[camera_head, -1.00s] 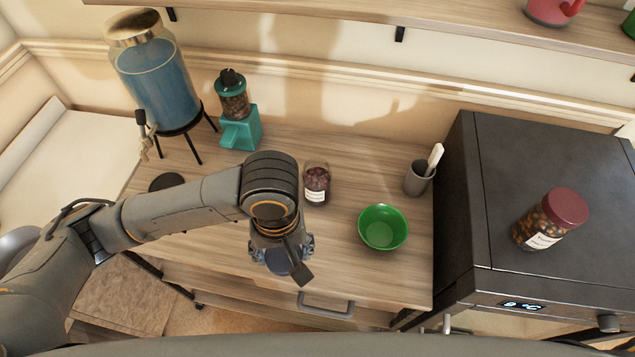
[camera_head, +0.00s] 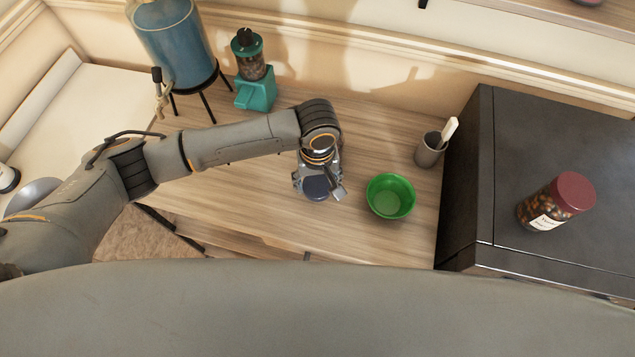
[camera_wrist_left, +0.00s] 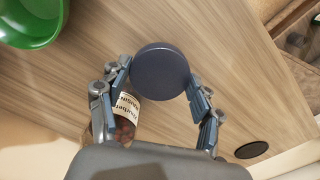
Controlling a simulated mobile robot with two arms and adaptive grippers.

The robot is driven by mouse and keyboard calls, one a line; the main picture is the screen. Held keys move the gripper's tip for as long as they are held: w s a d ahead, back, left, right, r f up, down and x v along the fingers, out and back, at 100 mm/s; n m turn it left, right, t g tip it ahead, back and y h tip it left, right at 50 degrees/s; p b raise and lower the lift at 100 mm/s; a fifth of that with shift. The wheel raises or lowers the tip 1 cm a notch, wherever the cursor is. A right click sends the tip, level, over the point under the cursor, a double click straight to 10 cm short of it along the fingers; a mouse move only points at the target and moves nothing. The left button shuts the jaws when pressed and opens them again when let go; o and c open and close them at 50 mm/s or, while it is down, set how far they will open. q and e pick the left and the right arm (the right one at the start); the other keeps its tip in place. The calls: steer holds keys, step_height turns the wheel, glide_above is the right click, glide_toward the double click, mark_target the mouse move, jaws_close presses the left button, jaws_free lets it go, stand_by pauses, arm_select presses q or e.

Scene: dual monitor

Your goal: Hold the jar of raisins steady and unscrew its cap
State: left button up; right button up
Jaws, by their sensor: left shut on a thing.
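My left gripper (camera_head: 320,192) is over the wooden counter, left of the green bowl. Its fingers are closed on the sides of a dark blue round cap (camera_wrist_left: 160,70), which also shows at the gripper's end in the head view (camera_head: 317,188). A labelled glass jar with dark brown contents (camera_wrist_left: 127,115) shows partly behind the left-hand finger in the wrist view; its top is hidden. The gripper hides this jar in the head view. Another jar with a maroon cap (camera_head: 555,202) stands on the black appliance. My right gripper is out of view.
The green bowl (camera_head: 391,197) stands close right of the gripper. A grey cup with a white utensil (camera_head: 431,150) is behind it. The black appliance (camera_head: 520,130) bounds the right. A teal dispenser (camera_head: 255,90) and a blue drink dispenser (camera_head: 175,45) stand at the back left.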

mark_target(317, 182)
arm_select(q)
steer(key=shift+w+a+f, duration=0.1)
steer(key=shift+w+f, duration=0.35)
steer(key=shift+f, duration=0.1)
steer(key=shift+w+f, duration=0.1)
steer(key=shift+f, duration=1.5)
steer(key=shift+f, duration=0.1)
steer(key=o, duration=1.3)
steer(key=shift+c, duration=0.2)
